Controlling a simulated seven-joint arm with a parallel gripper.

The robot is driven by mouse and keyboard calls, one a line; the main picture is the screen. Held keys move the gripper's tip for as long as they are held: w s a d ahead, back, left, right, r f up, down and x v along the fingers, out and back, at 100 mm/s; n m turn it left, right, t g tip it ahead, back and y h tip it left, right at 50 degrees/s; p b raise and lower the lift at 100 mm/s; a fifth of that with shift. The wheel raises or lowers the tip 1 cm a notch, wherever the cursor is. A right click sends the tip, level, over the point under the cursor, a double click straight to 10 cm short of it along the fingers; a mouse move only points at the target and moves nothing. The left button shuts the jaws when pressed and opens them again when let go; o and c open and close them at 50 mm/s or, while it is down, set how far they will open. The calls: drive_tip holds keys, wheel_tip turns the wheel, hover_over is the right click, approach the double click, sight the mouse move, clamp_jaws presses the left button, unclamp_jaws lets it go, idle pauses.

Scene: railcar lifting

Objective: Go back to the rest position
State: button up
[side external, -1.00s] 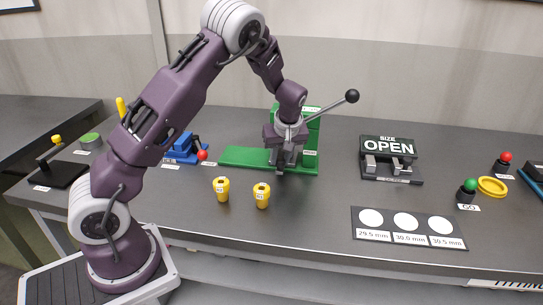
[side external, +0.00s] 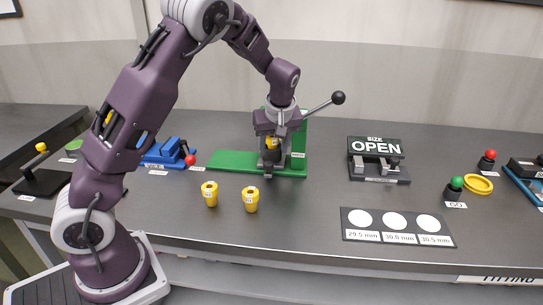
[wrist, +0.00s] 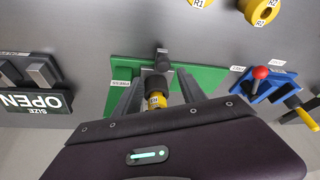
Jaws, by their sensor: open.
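My gripper (side external: 271,158) is over the green press (side external: 230,160), its fingers pointing down. In the wrist view, the two grey fingers (wrist: 155,98) are apart, one on each side of a small yellow piece (wrist: 156,101) with a white label. That piece sits on a dark round holder at the green base; it also shows below the gripper in the side view (side external: 272,143). Whether the fingers touch it I cannot tell. The press has a lever with a black ball (side external: 338,98) slanting up to the right.
Two yellow pieces (side external: 210,193) (side external: 251,198) stand in front of the press. A blue clamp (side external: 163,153) is left, the OPEN size gauge (side external: 378,160) right. A black card with three white circles (side external: 398,240), a green button (side external: 455,184) and a yellow ring (side external: 479,186) lie further right.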

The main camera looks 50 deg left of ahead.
drive_tip(key=shift+s+d+r, duration=0.1)
drive_tip(key=shift+r, duration=0.2)
drive_tip(key=s+d+r+m+t+h, duration=0.25)
drive_tip(key=s+d+r+m, duration=0.25)
drive_tip(key=s+d+r, duration=0.6)
drive_tip(key=s+d+r+m, duration=0.1)
drive_tip(key=s+m, duration=0.3)
drive_tip(key=s, duration=0.5)
drive_tip(key=s+d+r+m+t+h, duration=0.1)
drive_tip(key=s+d+m, duration=0.3)
drive_tip(key=s, duration=0.5)
drive_tip(key=shift+s+d, duration=0.2)
drive_tip(key=shift+s, duration=0.15)
